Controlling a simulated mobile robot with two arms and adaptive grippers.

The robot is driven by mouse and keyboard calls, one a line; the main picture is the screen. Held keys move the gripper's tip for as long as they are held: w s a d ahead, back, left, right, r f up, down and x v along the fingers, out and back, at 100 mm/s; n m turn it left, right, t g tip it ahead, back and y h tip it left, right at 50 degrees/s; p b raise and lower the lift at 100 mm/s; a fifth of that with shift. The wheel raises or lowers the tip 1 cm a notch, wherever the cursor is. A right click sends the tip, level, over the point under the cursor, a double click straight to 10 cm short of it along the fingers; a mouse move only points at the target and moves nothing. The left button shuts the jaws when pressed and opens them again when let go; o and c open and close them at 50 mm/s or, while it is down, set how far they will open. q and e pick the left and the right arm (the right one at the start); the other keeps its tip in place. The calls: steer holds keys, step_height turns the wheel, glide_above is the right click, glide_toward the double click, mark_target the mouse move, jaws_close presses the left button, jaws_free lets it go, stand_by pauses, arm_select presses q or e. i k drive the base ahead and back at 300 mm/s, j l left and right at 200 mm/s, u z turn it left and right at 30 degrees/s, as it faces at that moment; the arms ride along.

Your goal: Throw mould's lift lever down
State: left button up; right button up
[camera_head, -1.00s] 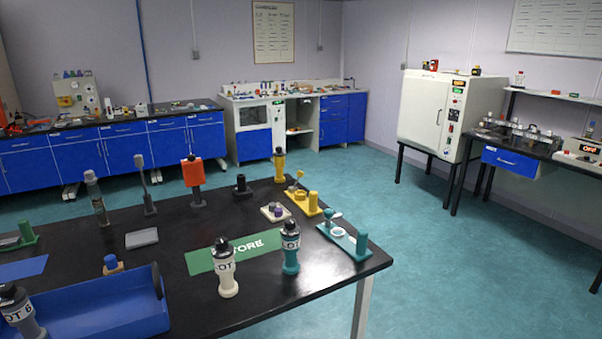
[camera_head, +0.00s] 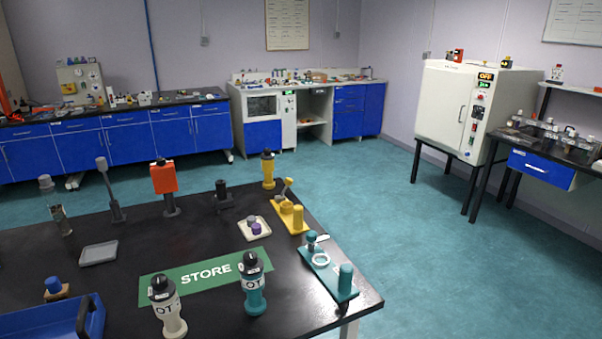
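No thing in view is clearly labelled as the mould, and I cannot tell which part is its lift lever. On the black table stand a yellow fixture (camera_head: 293,218) with a tilted arm and post, and a teal fixture (camera_head: 331,277) with a white ring, a small arm and an upright post. A grey upright stick with a block head (camera_head: 110,188) stands farther left. Neither of my grippers is in view.
A green STORE mat (camera_head: 205,274) lies on the black table, with a cream bottle (camera_head: 168,308) and a teal bottle (camera_head: 253,285) at its near edge. A blue tray (camera_head: 40,321) is at lower left. A white cabinet (camera_head: 448,105) reading OFF stands right. Open floor (camera_head: 430,260) lies between.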

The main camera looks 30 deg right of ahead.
mark_target(288, 182)
steer(key=l+u, duration=0.3)
steer(key=l, duration=2.25)
